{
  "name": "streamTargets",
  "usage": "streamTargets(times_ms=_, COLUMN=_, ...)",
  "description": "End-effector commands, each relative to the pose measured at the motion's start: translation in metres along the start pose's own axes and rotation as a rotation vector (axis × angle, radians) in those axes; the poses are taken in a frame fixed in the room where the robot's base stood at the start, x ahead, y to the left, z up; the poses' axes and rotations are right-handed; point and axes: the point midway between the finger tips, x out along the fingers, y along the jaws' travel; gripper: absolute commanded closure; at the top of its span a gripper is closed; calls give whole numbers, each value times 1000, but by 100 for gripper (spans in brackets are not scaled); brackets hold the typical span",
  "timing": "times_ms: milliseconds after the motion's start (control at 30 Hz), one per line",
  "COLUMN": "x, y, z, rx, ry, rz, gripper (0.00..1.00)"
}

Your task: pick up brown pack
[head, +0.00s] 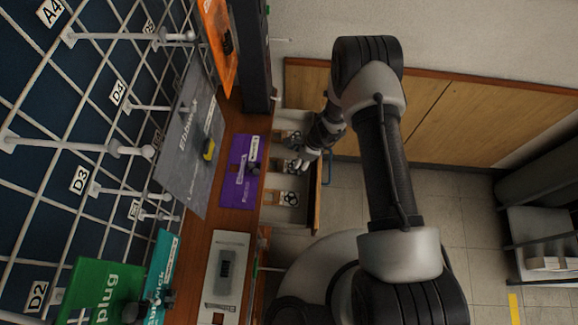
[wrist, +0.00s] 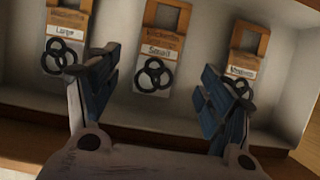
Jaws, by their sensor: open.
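Three flat packs with brown hanging headers and black three-ring knobs lie in an open drawer in the wrist view. They are labelled Large (wrist: 65,28), Small (wrist: 160,45) and what seems to be Medium (wrist: 245,68). My gripper (wrist: 160,82) is open and empty, its blue-grey fingers spread to either side of the Small pack in the picture. The right finger partly covers the Medium pack, and the left finger is close to the Large pack. In the head view, my gripper (head: 300,160) is over the drawer. Contact with any pack cannot be told.
The drawer (head: 290,215) has pale compartments and wooden edges. Beside it, a wooden bench holds a purple board (head: 238,185) and a white panel (head: 226,250). A pegboard grid (head: 60,130) stands at left.

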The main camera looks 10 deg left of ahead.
Motion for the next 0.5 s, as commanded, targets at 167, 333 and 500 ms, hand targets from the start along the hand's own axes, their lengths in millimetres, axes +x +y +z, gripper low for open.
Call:
streamTargets(times_ms=167, x=32, y=3, z=-2, rx=-2, ry=0, rz=2, gripper=27)
streamTargets(times_ms=333, x=40, y=3, z=0, rx=-1, ry=0, rz=0, gripper=27)
streamTargets(times_ms=500, x=39, y=3, z=0, rx=0, ry=0, rz=0, gripper=27)
